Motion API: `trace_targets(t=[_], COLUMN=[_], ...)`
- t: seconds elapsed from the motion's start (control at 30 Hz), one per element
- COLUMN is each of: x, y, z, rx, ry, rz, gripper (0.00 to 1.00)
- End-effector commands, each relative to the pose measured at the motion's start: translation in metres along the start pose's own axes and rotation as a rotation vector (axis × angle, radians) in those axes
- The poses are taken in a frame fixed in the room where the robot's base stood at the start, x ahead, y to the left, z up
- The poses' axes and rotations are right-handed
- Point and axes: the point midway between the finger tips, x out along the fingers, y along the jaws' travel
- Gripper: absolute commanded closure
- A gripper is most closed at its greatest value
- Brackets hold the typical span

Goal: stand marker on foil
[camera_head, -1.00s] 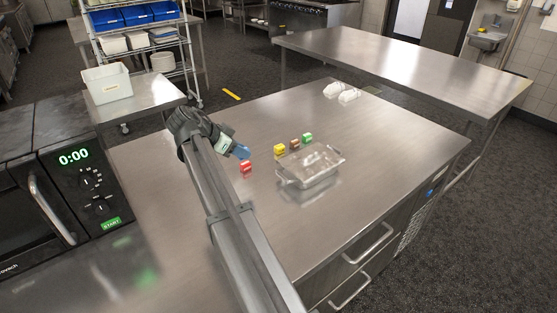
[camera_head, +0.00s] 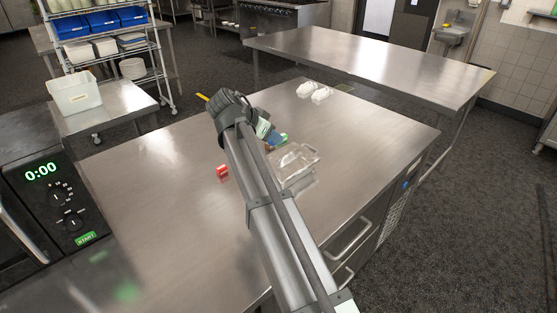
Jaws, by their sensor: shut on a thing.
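My gripper (camera_head: 276,138) is at the end of my arm, just behind and left of a shiny, see-through-looking tray (camera_head: 297,178) on the steel table. A blue part shows at the gripper's tip; I cannot tell whether it is a finger or the held thing. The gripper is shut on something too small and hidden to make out. A small red block (camera_head: 222,171) stands on the table left of my arm. I cannot tell which thing is the marker, or whether the tray is the foil.
The steel table (camera_head: 150,190) is clear at the left and right. A black microwave (camera_head: 45,190) stands at the left. A white bin (camera_head: 75,94) sits on a side table.

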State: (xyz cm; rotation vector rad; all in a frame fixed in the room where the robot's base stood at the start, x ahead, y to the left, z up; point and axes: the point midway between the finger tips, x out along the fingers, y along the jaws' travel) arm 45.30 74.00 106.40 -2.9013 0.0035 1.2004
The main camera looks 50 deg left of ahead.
Motion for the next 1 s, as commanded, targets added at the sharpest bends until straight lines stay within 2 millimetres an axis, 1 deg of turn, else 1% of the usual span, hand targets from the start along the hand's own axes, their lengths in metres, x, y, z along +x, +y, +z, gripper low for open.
trace_targets(t=[0.23,0.3,0.47,0.7,0.8,1.0], x=[0.028,0.034,0.041,0.06,0.063,0.063], y=[0.001,0.001,0.0,0.001,0.0,0.0], z=[0.029,0.035,0.042,0.061,0.064,0.064], rx=[-0.001,0.0,0.001,0.001,0.002,0.002], ry=[-0.001,-0.001,0.0,0.0,0.0,0.0], rz=[0.002,0.002,0.001,0.002,0.001,0.001], gripper=[1.0,1.0,1.0,1.0,1.0,1.0])
